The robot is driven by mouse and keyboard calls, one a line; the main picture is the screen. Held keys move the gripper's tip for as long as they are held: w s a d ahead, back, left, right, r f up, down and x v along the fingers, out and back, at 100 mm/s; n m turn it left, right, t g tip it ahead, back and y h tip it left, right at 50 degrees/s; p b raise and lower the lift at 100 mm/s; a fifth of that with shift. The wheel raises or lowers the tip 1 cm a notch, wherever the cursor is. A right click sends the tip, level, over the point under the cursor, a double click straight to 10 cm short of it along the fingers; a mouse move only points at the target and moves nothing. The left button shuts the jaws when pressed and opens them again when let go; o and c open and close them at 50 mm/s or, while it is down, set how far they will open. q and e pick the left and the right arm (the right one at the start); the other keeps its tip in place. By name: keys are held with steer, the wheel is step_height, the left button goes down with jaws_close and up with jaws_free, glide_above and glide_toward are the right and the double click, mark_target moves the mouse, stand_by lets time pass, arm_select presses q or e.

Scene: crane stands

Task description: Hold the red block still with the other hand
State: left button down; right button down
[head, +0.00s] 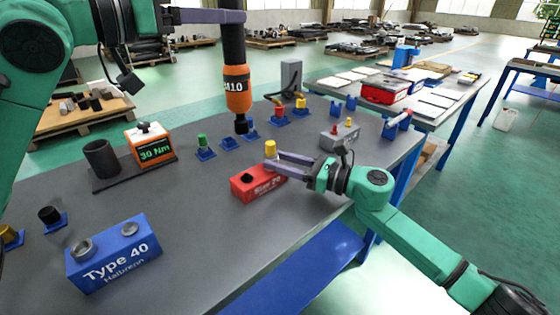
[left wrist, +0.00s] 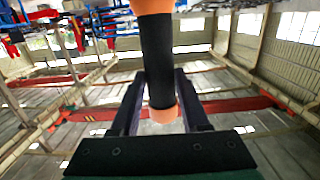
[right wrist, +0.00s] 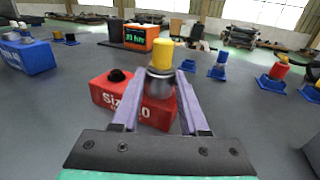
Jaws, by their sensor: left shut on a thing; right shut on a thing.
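The red block (head: 262,190), marked "Size 20", sits on the grey bench. A black knob is at its left end and a yellow-topped metal fitting (head: 270,150) at its right end. My right gripper (head: 274,159) reaches in from the right, its fingers shut on the fitting's metal collar (right wrist: 160,86); they partly hide the block. My left gripper (head: 236,16) is shut on the black grip of an orange and black power driver (head: 236,88). The driver hangs upright, its tip pointing down behind the red block, apart from it. The left wrist view shows its black shaft (left wrist: 157,60) between the fingers.
A blue "Type 40" block (head: 115,255) stands at the front left. An orange "30 Nm" display (head: 153,148) and a black cup (head: 101,159) stand behind it. Several blue holders with coloured caps line the back. A grey box (head: 340,137) stands right. The bench's middle front is clear.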

steer(key=shift+c, duration=1.8)
jaws_free()
steer(key=shift+d, duration=0.1)
steer(key=v, duration=1.1)
steer(key=shift+s+d, duration=0.25)
steer(key=shift+d, duration=0.1)
steer(key=shift+a, duration=0.1)
steer(key=x, duration=1.2)
steer(key=shift+r, duration=0.1)
steer(key=v, duration=0.8)
steer(key=shift+s+d, duration=0.25)
steer(key=shift+d, duration=0.25)
